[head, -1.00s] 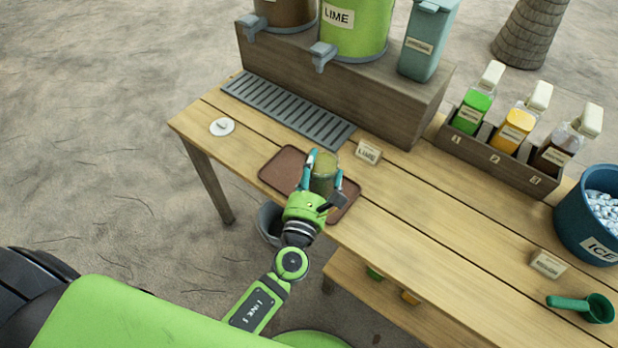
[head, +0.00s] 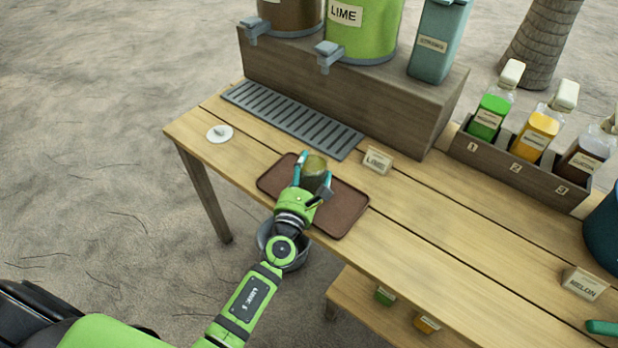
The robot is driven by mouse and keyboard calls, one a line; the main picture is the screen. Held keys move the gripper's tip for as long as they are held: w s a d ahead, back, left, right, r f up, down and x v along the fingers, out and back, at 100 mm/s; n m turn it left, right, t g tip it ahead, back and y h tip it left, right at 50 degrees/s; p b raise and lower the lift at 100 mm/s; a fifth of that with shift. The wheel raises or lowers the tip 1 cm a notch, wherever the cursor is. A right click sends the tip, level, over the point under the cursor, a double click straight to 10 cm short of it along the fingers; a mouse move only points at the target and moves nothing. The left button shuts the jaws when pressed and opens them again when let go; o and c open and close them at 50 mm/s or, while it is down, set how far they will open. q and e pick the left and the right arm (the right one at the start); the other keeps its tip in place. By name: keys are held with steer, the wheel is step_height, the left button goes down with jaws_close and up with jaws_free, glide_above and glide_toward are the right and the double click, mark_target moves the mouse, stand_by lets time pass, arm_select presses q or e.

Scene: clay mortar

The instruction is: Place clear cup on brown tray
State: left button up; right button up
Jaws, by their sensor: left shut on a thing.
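The clear cup (head: 315,167) has a greenish-brown content and appears upright over the brown tray (head: 342,209). My left gripper (head: 313,179) is shut around the cup, with one teal finger on each side of it. The gripper hides the cup's lower part, so I cannot tell whether its base touches the tray. The tray lies near the front edge of the wooden table, and its right part is bare.
A grey drip grate (head: 290,118) and a LIME card (head: 377,160) lie behind the tray. A white disc (head: 219,133) is at the table's left end. A bottle rack (head: 520,170) stands at right. A grey bucket (head: 292,262) is below the front edge.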

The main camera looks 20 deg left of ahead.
arm_select(q)
steer(key=shift+r, duration=0.2)
steer(key=shift+f, duration=0.25)
steer(key=o, duration=1.6)
steer(key=shift+o, duration=0.2)
steer(key=shift+r, duration=0.1)
steer(key=shift+s, duration=0.2)
steer(key=s+b, duration=0.1)
steer(key=s, duration=1)
steer(key=shift+s+d+b, duration=0.2)
steer(key=shift+s+b, duration=0.1)
steer(key=shift+s, duration=0.05)
